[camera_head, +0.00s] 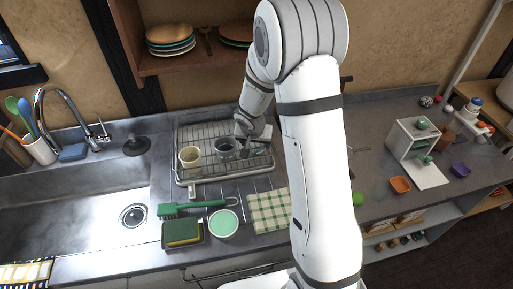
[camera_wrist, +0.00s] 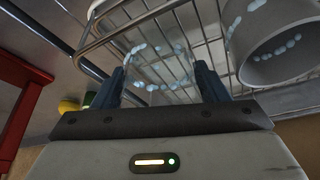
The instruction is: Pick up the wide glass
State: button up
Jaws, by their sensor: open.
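A cream cup (camera_head: 190,160) stands on the rack left of the glass. A dotted cup (camera_wrist: 272,42) is close to the right finger in the wrist view. The rack's wires (camera_wrist: 140,22) run close by. A green brush (camera_head: 190,209) and checkered cloth (camera_head: 268,211) lie in front.

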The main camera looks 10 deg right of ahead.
jog(key=c, duration=0.7)
